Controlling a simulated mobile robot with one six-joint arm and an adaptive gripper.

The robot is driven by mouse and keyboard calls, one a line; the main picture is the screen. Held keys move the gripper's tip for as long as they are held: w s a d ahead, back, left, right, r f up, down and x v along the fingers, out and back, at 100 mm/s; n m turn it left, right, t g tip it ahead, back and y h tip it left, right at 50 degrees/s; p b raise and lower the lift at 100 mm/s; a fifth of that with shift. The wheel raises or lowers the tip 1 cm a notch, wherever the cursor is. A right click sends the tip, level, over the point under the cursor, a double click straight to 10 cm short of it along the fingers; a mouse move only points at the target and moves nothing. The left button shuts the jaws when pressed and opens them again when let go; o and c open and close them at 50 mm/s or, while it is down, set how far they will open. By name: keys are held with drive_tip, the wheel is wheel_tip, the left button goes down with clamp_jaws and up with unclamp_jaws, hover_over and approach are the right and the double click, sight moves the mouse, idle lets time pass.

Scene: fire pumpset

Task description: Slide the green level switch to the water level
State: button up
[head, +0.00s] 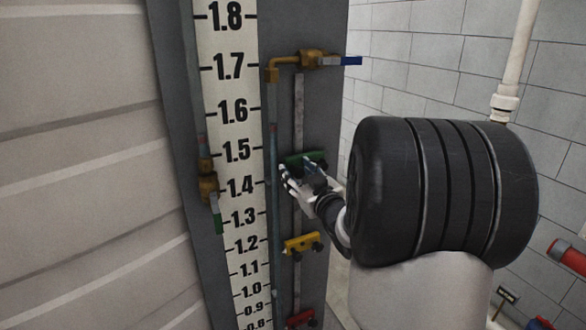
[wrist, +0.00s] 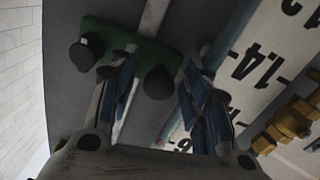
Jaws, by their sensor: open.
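The green level switch (head: 308,157) sits on the vertical rail (head: 298,105), level with about 1.5 on the scale (head: 232,130). My gripper (head: 298,170) is at its lower edge and partly covers it. In the wrist view the green switch (wrist: 120,42) is a plate with two dark knobs. My gripper (wrist: 163,78) is open there, with the right knob (wrist: 159,82) between its fingers. The left finger overlaps the plate; whether it touches is unclear. A thin bluish tube (head: 274,140) runs between scale and rail; I cannot make out a water level in it.
A yellow switch (head: 301,242) and a red switch (head: 300,319) sit lower on the same rail. A brass valve with a blue handle (head: 340,60) is above. A brass valve with a green handle (head: 217,217) is left of the scale.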

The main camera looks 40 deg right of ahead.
drive_tip(key=shift+s, duration=0.2)
drive_tip(key=shift+c, duration=0.3)
drive_tip(key=shift+w, duration=0.1)
clamp_jaws()
drive_tip(key=shift+r, duration=0.1)
